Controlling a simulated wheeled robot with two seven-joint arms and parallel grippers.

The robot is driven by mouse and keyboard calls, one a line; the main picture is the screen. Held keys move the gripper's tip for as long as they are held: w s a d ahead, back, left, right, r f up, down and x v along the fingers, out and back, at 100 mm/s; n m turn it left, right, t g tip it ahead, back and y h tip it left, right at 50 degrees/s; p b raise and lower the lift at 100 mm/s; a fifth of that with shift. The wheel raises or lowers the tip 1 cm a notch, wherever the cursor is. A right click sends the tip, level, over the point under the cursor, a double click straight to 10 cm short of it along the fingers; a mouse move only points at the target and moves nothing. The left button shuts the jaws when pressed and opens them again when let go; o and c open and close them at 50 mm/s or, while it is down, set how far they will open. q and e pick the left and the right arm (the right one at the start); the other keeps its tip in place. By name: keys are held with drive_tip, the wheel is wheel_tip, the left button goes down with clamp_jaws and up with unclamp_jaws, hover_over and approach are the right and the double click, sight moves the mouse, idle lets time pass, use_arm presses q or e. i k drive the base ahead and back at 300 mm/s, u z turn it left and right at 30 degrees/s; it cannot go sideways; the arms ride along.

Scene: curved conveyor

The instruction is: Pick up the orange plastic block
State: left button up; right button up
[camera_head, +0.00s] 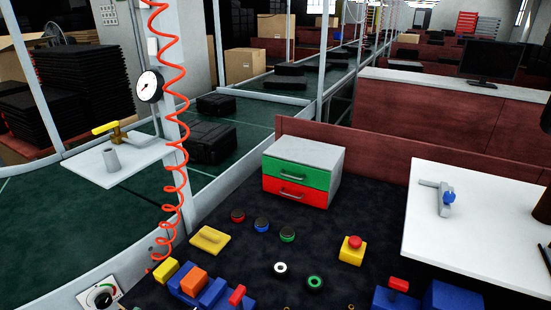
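The orange plastic block (194,281) is at the bottom left of the dark work surface in the head view. It sits on or in a blue piece (213,292) at the lower picture edge, beside a yellow block (166,270) and a red block (237,295). The lower part of this group is cut off by the picture edge. Neither of my grippers shows in this view.
A drawer box (303,170) with green and red fronts stands behind. Round buttons, a yellow piece (209,239) and a yellow-and-red switch (351,250) lie on the dark surface (330,240). A coiled orange hose (179,150) hangs at left. A white table (490,235) is at right.

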sight(196, 279)
drive_tip(key=k, duration=1)
